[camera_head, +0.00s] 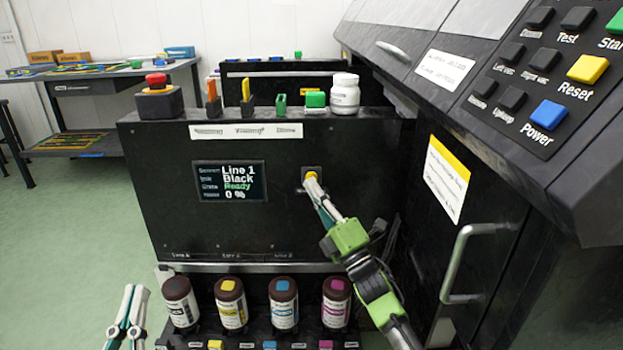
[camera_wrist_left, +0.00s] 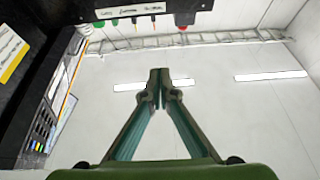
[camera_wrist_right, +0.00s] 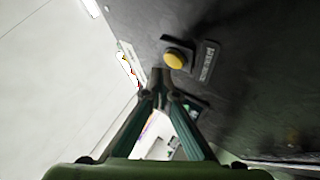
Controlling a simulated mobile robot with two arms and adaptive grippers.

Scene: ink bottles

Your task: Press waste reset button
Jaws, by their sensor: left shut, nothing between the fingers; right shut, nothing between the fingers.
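The waste reset button is a round yellow button (camera_wrist_right: 174,58) in a dark square housing with a small label on the black panel. In the head view, the yellow button (camera_head: 311,175) is partly covered by my right gripper (camera_head: 316,188). My right gripper is shut and empty, its tips (camera_wrist_right: 160,76) close beside the button in the right wrist view; I cannot tell whether they touch it. The panel's display (camera_head: 229,182) reads Line 1, Black, Ready, 0 %. My left gripper (camera_head: 131,290) is shut and empty at the lower left, away from the panel; its tips (camera_wrist_left: 159,74) also show in the left wrist view.
Several ink bottles (camera_head: 230,304) stand in a row below the panel. A red emergency button (camera_head: 157,80), a white jar (camera_head: 345,92) and small tools sit on the panel's top. A sloped console with a yellow Reset key (camera_head: 588,69) and a door handle (camera_head: 455,262) are at right.

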